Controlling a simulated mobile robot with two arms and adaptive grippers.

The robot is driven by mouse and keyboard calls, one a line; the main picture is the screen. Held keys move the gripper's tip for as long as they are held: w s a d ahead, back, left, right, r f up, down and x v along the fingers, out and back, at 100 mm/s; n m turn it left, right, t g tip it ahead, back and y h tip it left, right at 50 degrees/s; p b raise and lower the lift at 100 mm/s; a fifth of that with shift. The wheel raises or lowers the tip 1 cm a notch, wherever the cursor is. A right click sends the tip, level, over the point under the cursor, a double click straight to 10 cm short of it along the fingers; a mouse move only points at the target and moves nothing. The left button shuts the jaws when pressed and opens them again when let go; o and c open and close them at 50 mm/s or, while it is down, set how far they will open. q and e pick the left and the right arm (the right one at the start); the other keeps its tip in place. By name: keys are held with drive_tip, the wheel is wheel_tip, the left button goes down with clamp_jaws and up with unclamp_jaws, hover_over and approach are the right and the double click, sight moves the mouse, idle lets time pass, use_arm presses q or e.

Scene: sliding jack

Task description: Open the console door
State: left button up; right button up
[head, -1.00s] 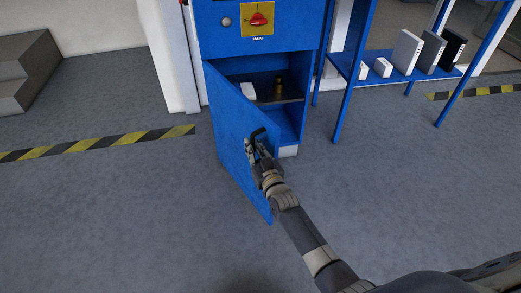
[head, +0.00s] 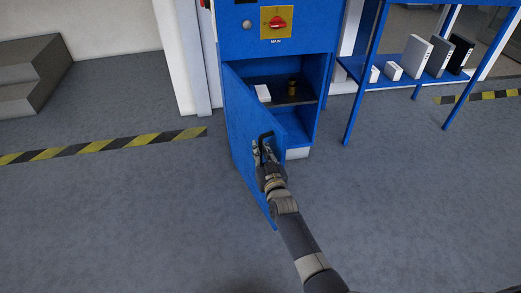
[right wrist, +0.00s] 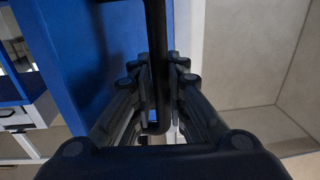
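The blue console door (head: 244,145) stands part open, hinged on its left side and swung out toward me. Its black bar handle (head: 266,138) is near the door's free edge; in the right wrist view the handle (right wrist: 158,50) runs between the fingers. My right gripper (head: 264,155) is at the handle, its fingers (right wrist: 160,85) closed in on both sides of the bar. The console (head: 275,40) has a red switch on a yellow plate (head: 277,23) above the opening. My left gripper is not in view.
Inside the console, a shelf (head: 292,99) holds a small white box (head: 263,93) and a brass-coloured cylinder (head: 292,87). A blue rack (head: 404,83) with several upright boxes stands at right. Grey steps (head: 30,75) are at left. The floor left of the door is clear.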

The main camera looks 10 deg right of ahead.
drive_tip(key=o, duration=0.3)
drive_tip(key=shift+s+f, duration=0.2)
drive_tip(key=shift+f, duration=0.05)
drive_tip(key=shift+r, duration=0.2)
drive_tip(key=shift+w, duration=0.1)
drive_tip(key=s, duration=1.2)
drive_tip(key=shift+d, duration=0.3)
drive_tip(key=shift+c, duration=0.2)
